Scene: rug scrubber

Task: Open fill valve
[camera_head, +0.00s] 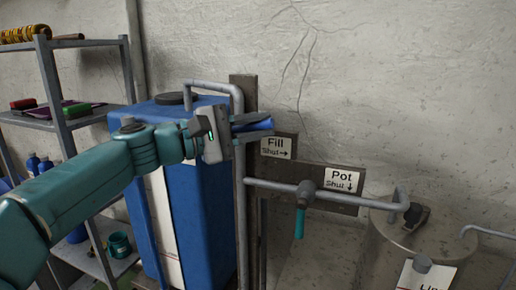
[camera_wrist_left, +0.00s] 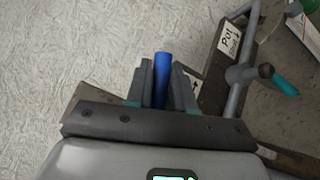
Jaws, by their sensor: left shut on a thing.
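The fill valve's blue handle (camera_head: 256,126) points right, just above the sign reading "Fill, Shut" with a right arrow (camera_head: 276,147). My left gripper (camera_head: 250,126) is shut on this handle. In the left wrist view the blue handle (camera_wrist_left: 161,80) stands between the two fingers of the left gripper (camera_wrist_left: 162,88). The valve's body is hidden behind my gripper in the head view. My right gripper is in neither view.
A pot valve with a teal handle pointing down (camera_head: 300,222) sits on the grey pipe (camera_head: 270,185) to the right, by the "Pot" sign (camera_head: 343,180). A blue tank (camera_head: 205,220) stands behind my arm. A metal shelf (camera_head: 75,115) is at left.

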